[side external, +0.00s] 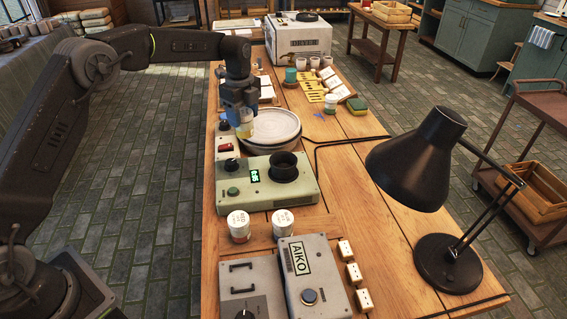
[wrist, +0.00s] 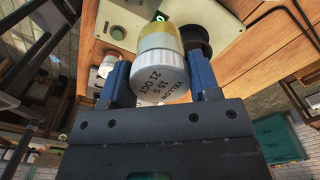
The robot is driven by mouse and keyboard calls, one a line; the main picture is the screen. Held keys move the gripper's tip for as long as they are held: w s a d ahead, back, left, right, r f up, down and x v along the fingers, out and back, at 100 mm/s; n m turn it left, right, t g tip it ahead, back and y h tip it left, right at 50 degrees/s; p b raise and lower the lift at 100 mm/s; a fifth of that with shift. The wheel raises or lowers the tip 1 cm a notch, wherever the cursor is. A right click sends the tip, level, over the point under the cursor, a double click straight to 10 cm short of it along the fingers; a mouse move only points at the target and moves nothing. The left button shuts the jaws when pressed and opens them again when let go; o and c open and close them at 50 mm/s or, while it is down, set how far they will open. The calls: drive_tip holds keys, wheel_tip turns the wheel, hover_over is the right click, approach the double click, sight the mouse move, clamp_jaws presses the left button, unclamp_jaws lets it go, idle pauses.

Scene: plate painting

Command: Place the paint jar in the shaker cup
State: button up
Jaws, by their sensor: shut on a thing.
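My gripper (side external: 240,108) is shut on a paint jar (side external: 244,130) with yellow paint and a white lid. In the wrist view the jar (wrist: 160,70) sits between the two blue fingers of my gripper (wrist: 160,78), and its lid reads "YELLOW 15 S 21 OCT". The shaker cup (side external: 284,165) is a black round cup on a pale green machine (side external: 240,193) with a lit green display. It also shows in the wrist view as a dark cup (wrist: 197,40), partly behind the jar. The jar is held above the table, behind and left of the cup.
Stacked plates (side external: 285,138) lie just right of the held jar. Two white-lidded jars, one left (side external: 239,226) and one right (side external: 283,222), stand in front of the machine, near the AIKO device (side external: 312,275). A black lamp (side external: 415,160) overhangs the table's right side.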

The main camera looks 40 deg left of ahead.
drive_tip(key=shift+w+d+f, duration=0.7)
drive_tip(key=shift+d+f, duration=0.95)
drive_tip(key=shift+f, duration=0.1)
drive_tip(key=shift+w+d+f, duration=0.7)
drive_tip(key=shift+d+f, duration=1)
drive_tip(key=shift+f, duration=0.05)
drive_tip(key=shift+w+d+f, duration=0.7)
drive_tip(key=shift+d+f, duration=0.95)
drive_tip(key=shift+f, duration=0.1)
drive_tip(key=shift+f, duration=0.1)
drive_tip(key=o, duration=1)
